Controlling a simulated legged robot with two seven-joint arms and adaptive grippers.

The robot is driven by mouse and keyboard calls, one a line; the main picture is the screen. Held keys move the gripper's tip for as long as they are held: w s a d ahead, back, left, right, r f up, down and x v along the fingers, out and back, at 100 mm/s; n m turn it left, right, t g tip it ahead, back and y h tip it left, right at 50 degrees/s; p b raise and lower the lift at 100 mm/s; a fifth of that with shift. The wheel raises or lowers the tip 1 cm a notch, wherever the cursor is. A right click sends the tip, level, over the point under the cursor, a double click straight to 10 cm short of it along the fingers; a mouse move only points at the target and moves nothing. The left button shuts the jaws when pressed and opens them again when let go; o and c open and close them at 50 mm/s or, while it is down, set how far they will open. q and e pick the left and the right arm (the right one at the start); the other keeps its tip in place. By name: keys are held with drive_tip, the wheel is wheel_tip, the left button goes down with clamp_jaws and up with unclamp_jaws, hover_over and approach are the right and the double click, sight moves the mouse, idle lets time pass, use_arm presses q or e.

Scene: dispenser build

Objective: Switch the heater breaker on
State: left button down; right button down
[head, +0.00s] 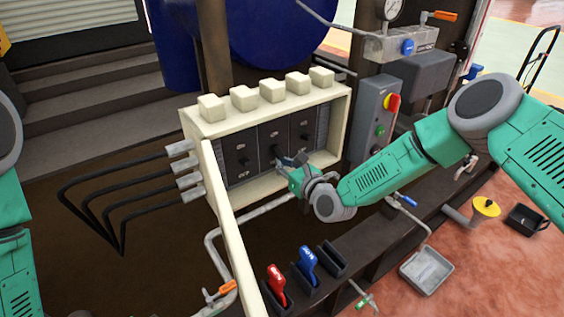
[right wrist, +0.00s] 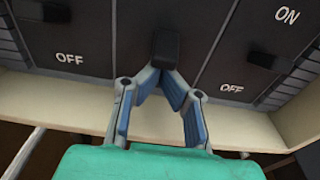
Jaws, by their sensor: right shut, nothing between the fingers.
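The breaker box (head: 232,125) is a cream case with three dark breaker panels side by side. My right gripper (head: 290,161) is at the middle panel. In the right wrist view its blue-padded fingers (right wrist: 160,75) meet at the tips with nothing between them, just below the black middle lever (right wrist: 165,47); I cannot tell if they touch it. The left lever (right wrist: 55,12) has OFF printed below it. The right lever (right wrist: 272,62) has ON above and OFF below. I cannot read which breaker is the heater's. My left gripper is out of view.
A cream panel edge (head: 230,225) stands in front of the box's left side. Black cables (head: 115,182) enter on the left. A grey control box (head: 372,118) with a red-and-yellow switch stands right of it. Red (head: 276,280) and blue (head: 308,262) handles stand below.

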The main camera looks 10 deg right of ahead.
drive_tip(key=shift+r, duration=0.15)
drive_tip(key=g+p, duration=0.1)
drive_tip(key=p, duration=0.1)
drive_tip(key=r+g+h+p, duration=0.1)
drive_tip(key=r+g+p, duration=0.1)
drive_tip(key=g+p, duration=0.1)
drive_tip(key=shift+s+d+h+p, duration=0.15)
drive_tip(key=shift+s+h+p, duration=0.15)
drive_tip(key=shift+r+g+h+p, duration=0.15)
drive_tip(key=shift+g+h+p, duration=0.15)
drive_tip(key=shift+g+p, duration=0.35)
drive_tip(key=shift+s+f+b, duration=0.1)
drive_tip(key=shift+f+b, duration=0.2)
drive_tip(key=shift+r, duration=0.1)
